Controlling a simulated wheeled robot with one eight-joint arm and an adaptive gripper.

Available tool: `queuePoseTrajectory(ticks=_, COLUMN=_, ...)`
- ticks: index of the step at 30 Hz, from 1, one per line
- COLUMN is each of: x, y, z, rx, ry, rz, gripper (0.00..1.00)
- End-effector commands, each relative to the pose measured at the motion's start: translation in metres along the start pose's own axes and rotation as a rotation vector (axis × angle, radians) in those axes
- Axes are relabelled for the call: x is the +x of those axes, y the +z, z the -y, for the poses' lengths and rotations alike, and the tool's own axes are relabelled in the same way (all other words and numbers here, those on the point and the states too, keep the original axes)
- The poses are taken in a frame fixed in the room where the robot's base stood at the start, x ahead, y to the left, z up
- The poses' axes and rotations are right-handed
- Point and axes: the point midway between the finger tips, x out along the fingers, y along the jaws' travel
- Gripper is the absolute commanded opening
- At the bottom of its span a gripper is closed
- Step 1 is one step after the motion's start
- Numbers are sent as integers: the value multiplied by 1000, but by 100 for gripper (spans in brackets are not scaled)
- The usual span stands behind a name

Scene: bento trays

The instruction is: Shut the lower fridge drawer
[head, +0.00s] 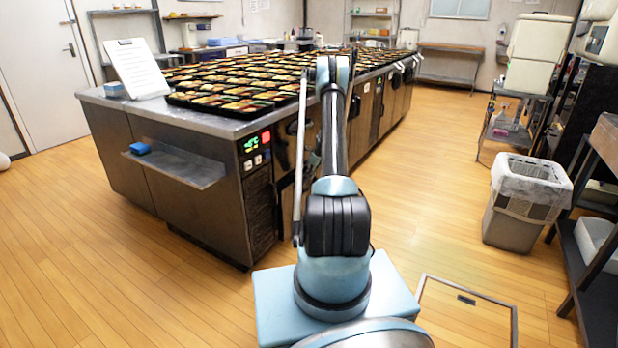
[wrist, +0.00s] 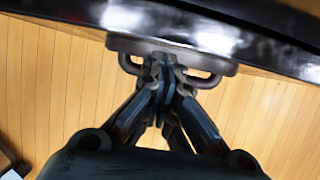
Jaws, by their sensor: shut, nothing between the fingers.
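The fridge unit (head: 190,205) is a long steel counter with dark fronts and a green display, standing left of and beyond my arm. In the head view my arm covers part of its fronts, and I cannot make out the lower drawer or how far out it is. In the wrist view my gripper (wrist: 163,62) is shut and empty. Its fingertips are at the middle of a silver metal handle (wrist: 205,77) on a dark glossy front (wrist: 265,40). I cannot tell whether they touch it, or which front this is. The head view hides the gripper behind my arm.
Many filled bento trays (head: 240,84) cover the counter top. A small side shelf (head: 185,170) juts from its near end. A grey bin (head: 520,215) and dark shelving (head: 590,245) stand at the right. The wooden floor between counter and bin is clear.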

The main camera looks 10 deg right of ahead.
Motion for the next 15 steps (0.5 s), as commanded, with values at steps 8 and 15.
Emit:
queuePoseTrajectory(ticks=8, x=-22, y=-24, z=3, rx=-2, ry=2, rz=-1, gripper=0)
queuePoseTrajectory(ticks=15, x=-64, y=-24, z=3, rx=-1, ry=2, rz=-1, gripper=0)
